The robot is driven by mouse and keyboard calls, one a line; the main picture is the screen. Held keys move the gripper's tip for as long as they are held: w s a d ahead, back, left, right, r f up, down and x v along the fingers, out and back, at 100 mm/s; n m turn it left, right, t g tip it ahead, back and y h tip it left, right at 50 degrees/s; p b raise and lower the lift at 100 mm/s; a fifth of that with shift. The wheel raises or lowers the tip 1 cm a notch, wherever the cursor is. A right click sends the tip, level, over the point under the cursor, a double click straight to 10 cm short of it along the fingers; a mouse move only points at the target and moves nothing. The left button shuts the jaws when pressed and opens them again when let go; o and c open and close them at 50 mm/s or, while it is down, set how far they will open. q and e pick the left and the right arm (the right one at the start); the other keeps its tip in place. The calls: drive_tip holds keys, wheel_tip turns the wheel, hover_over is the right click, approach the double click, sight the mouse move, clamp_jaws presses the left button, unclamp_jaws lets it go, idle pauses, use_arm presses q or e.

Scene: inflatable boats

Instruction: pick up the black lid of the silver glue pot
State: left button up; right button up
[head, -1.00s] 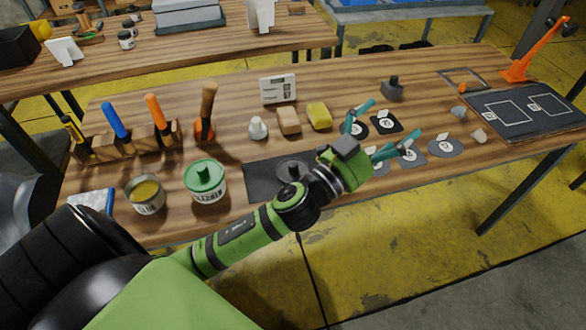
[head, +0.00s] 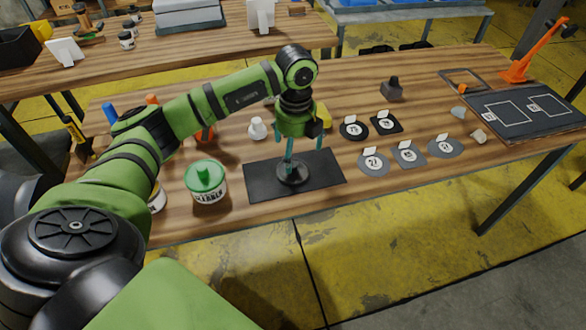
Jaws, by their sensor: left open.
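The black lid (head: 293,174), a dark round disc, lies on a black mat (head: 262,187) at the front middle of the table. My left gripper (head: 299,158) points down over it with its teal fingers open. The near finger overlaps the lid's middle in the picture and hides its knob; I cannot tell whether it touches. The silver glue pot (head: 158,199) stands at the front left, and my left arm hides most of it. My right gripper is not in view.
A green-lidded pot (head: 207,184) stands just left of the mat. A white bottle (head: 258,128) and a yellow block (head: 323,115) stand behind. Round and square patches (head: 373,163) with white tags lie to the right. The mat's right part is clear.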

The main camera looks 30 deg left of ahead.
sight(293, 164)
use_arm(q)
drive_tip(key=f, duration=0.1)
drive_tip(key=f+p, duration=0.1)
drive_tip(key=f, duration=0.3)
drive_tip(key=shift+w+a+f+p, duration=0.15)
drive_tip(key=shift+a+f+p, duration=0.1)
drive_tip(key=shift+a+p, duration=0.15)
drive_tip(key=shift+f, duration=0.5)
drive_tip(key=c, duration=1)
drive_tip(key=shift+s+d+r, duration=0.1)
drive_tip(key=shift+s, duration=0.15)
drive_tip(key=c, duration=0.7)
drive_tip(key=shift+c, duration=0.8)
